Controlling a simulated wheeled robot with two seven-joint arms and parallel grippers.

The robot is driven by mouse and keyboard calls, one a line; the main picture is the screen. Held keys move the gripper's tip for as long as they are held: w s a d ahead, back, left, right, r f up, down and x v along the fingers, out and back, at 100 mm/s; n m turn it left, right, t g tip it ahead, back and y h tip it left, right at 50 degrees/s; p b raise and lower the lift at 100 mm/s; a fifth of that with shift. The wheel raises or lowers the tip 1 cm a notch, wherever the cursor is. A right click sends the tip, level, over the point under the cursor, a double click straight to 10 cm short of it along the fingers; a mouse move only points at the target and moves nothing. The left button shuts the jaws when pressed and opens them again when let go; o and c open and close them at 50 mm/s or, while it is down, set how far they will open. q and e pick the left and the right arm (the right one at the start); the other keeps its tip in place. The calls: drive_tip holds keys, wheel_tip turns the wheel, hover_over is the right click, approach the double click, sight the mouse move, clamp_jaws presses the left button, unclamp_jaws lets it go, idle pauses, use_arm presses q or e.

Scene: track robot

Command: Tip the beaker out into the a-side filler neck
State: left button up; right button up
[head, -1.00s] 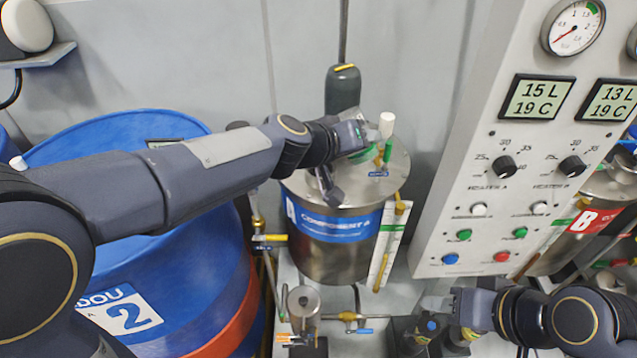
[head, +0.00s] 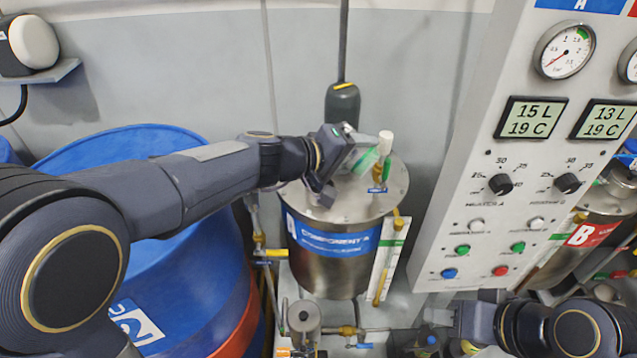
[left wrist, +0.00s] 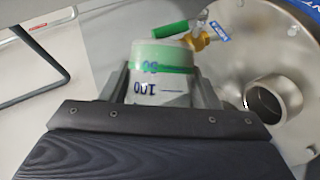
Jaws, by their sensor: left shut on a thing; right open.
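My right gripper (head: 444,322) is open, low at right.
A brass valve (left wrist: 202,40) with a green handle and blue tag stands on the lid near the beaker. A control panel (head: 520,225) stands at right; a blue drum (head: 180,250) is at left.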

sight(351, 168)
use_arm(q)
drive_tip(key=shift+f+n+h, duration=0.15)
drive_tip(key=shift+n+h, duration=0.15)
